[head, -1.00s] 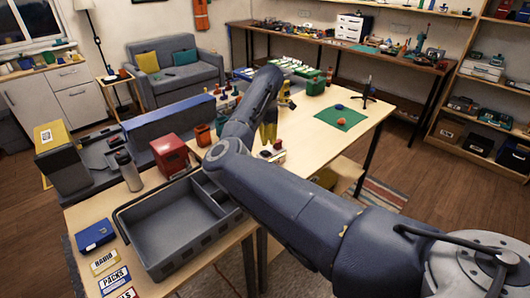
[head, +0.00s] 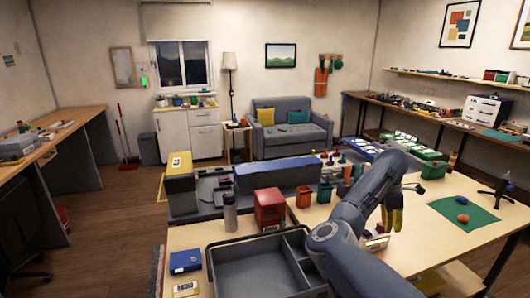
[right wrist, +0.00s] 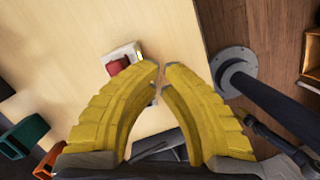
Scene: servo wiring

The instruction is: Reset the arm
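My right arm comes up from the lower right in the head view, bent over the table. My right gripper (head: 392,226) has yellow fingers that point down above the table. In the right wrist view its fingertips (right wrist: 162,66) come together with only a sliver between them, and nothing is held there. A small white block with a red top (right wrist: 122,62) lies beyond the left finger, apart from it. The same block (head: 377,242) shows just below the gripper in the head view. My left gripper is not in view.
A grey tray (head: 238,250), a red box (head: 269,208) and a bottle (head: 229,212) stand left of my arm. Orange (head: 304,195) and green (head: 325,191) bins stand behind. A green mat (head: 464,215) lies right; the wood around it is mostly clear.

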